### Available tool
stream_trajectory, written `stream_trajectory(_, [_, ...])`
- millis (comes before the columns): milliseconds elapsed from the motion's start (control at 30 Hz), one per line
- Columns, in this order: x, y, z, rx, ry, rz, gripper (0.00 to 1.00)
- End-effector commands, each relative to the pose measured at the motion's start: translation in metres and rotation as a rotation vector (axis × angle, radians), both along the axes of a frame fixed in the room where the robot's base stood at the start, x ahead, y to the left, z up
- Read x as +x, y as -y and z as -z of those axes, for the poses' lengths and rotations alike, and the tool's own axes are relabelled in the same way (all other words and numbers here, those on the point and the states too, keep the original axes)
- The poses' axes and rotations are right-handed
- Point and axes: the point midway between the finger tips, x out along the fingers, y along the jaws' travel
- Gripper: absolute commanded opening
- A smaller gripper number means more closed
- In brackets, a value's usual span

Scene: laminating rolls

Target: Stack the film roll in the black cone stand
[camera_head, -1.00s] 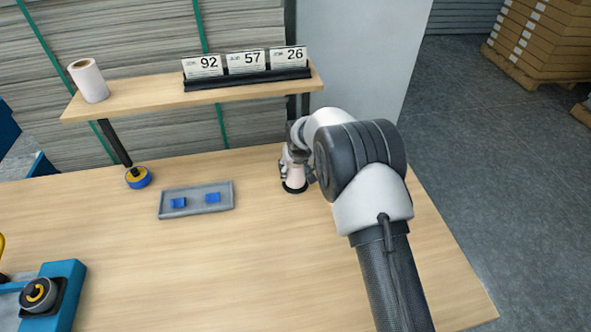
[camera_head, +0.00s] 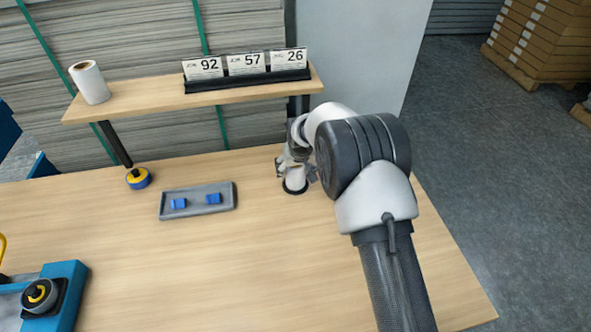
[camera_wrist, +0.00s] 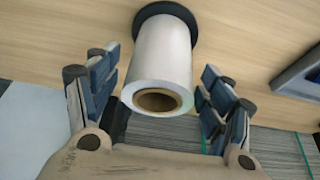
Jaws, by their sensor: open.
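The film roll (camera_wrist: 162,62) is white with a brown core and stands upright on the table. Its lower end sits at the round black base of the cone stand (camera_wrist: 185,10), and the cone itself is hidden. In the head view the roll (camera_head: 295,181) rises from the black base (camera_head: 294,191) at the right of the table. My gripper (camera_wrist: 166,105) is open, with its blue-padded fingers apart on either side of the roll's upper end. Gaps show between the fingers and the roll. In the head view my gripper (camera_head: 296,172) is partly hidden by my arm.
A grey tray (camera_head: 197,212) with blue pieces lies left of the stand. A blue-yellow tape roll (camera_head: 138,178) is farther left. A shelf (camera_head: 150,101) with another white roll (camera_head: 90,82) and number cards (camera_head: 246,64) spans the back. A blue machine (camera_head: 55,294) stands front left.

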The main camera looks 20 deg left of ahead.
Motion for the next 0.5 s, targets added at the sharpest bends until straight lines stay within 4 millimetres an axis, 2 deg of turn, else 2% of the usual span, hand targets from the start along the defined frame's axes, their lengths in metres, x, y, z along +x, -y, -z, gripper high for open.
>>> stream_trajectory(33, [-0.004, 0.002, -0.015, 0.001, 0.003, 0.000, 0.74])
stream_trajectory(233, [-0.019, 0.009, -0.057, 0.001, 0.003, 0.000, 0.74])
stream_trajectory(400, [-0.030, 0.014, -0.083, 0.001, 0.002, 0.000, 0.74])
stream_trajectory(500, [-0.033, 0.016, -0.091, 0.000, 0.001, 0.000, 0.74])
